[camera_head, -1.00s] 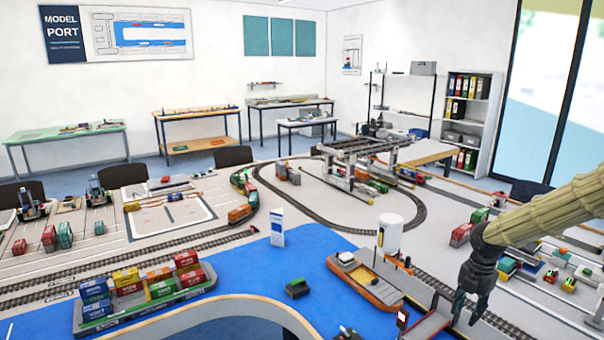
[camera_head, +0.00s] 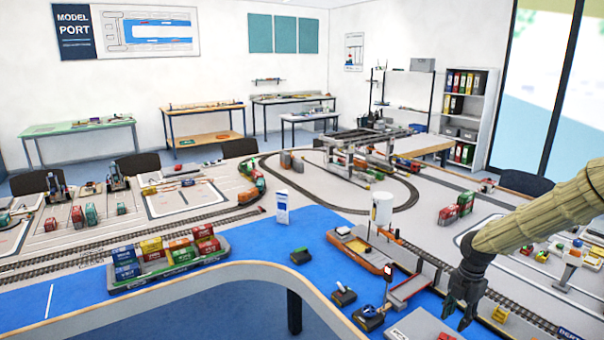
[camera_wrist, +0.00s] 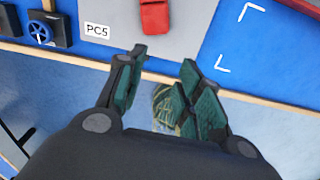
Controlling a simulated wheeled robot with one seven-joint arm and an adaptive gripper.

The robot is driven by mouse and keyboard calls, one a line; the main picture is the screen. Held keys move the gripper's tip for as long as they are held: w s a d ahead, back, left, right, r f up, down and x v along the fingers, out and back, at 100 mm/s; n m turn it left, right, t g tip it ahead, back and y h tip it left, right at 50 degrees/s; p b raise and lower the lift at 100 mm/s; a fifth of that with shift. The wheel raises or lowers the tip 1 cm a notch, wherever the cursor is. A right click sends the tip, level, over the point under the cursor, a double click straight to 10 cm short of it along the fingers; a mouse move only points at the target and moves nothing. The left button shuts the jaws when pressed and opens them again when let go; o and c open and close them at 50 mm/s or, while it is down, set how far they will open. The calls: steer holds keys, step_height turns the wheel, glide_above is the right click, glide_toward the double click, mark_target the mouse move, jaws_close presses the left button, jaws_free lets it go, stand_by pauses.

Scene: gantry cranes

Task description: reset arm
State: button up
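My gripper (camera_head: 459,316) hangs fingers down at the lower right of the head view, at the end of my tan-sleeved arm. In the wrist view my gripper (camera_wrist: 160,85) has its two green-padded fingers apart. No held object shows between them. The fingers appear over the table's edge strip (camera_wrist: 275,101) and the blue-grey floor.
A model port covers the table, with a container ship (camera_head: 168,262), an orange-hulled boat (camera_head: 357,252), a white cylinder (camera_head: 381,209) and a gantry crane (camera_head: 357,150). In the wrist view a red block (camera_wrist: 155,16) lies beyond the fingers, near a "PC5" label (camera_wrist: 97,30).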

steer(key=s+a+f+m, duration=0.1)
steer(key=s+a+f, duration=0.1)
steer(key=a+f, duration=0.1)
steer(key=s+a+f+m+b, duration=0.1)
steer(key=s+a+f+m, duration=0.1)
steer(key=f, duration=0.3)
steer(key=s+a+f+m+y, duration=0.1)
steer(key=s+a+f, duration=0.2)
steer(key=a+f, duration=0.1)
steer(key=shift+a+m, duration=0.35)
steer(key=shift+m, duration=0.05)
steer(key=s+a+f+m+b, duration=0.2)
steer(key=s+a+f+m, duration=0.45)
steer(key=s+f, duration=0.4)
steer(key=s+a+f+m+b, duration=0.1)
steer(key=s+a+f+m, duration=0.5)
steer(key=s, duration=0.7)
steer(key=s+d+f+m+h+b, duration=0.1)
steer(key=s+d+f+m, duration=0.1)
steer(key=s+m, duration=0.5)
steer(key=s, duration=0.5)
steer(key=shift+f, duration=0.35)
